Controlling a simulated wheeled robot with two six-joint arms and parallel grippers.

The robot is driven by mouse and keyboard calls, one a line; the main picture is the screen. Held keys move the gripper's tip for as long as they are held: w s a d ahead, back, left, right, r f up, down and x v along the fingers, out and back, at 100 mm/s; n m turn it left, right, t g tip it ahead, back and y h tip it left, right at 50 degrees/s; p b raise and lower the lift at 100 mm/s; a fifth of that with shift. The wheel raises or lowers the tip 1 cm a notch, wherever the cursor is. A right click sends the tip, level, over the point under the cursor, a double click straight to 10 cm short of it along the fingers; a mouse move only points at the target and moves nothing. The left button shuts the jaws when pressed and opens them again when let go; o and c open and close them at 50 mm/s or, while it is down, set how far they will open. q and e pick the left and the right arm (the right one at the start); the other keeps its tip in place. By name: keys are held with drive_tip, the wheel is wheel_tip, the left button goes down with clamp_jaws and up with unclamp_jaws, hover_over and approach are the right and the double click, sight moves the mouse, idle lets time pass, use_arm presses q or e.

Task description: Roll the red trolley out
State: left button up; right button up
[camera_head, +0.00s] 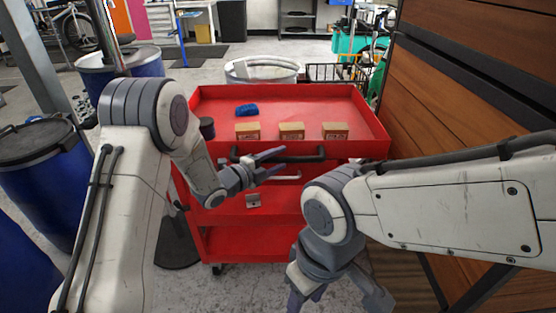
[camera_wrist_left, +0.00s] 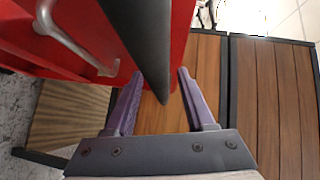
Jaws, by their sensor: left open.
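The red trolley (camera_head: 300,105) stands in front of me, with a top tray, a drawer body and a lower shelf. Its black handle (camera_head: 309,158) runs across the near side below the tray rim. My left gripper (camera_head: 279,162) is open at the middle of this handle. In the left wrist view the handle (camera_wrist_left: 150,50) reaches into the gap between the purple fingers; I cannot tell whether they touch it. My right gripper (camera_head: 338,297) hangs low in front of the trolley's right side, its fingers spread and apparently empty.
Three small cardboard boxes (camera_head: 291,131) and a blue item (camera_head: 246,110) lie in the tray. Blue barrels (camera_head: 45,170) stand at the left. A wood-panelled box (camera_head: 470,90) stands close along the right side. Behind the trolley are a round tub (camera_head: 262,69) and a wire basket (camera_head: 338,74).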

use_arm(q)
clamp_jaws()
idle(1.3)
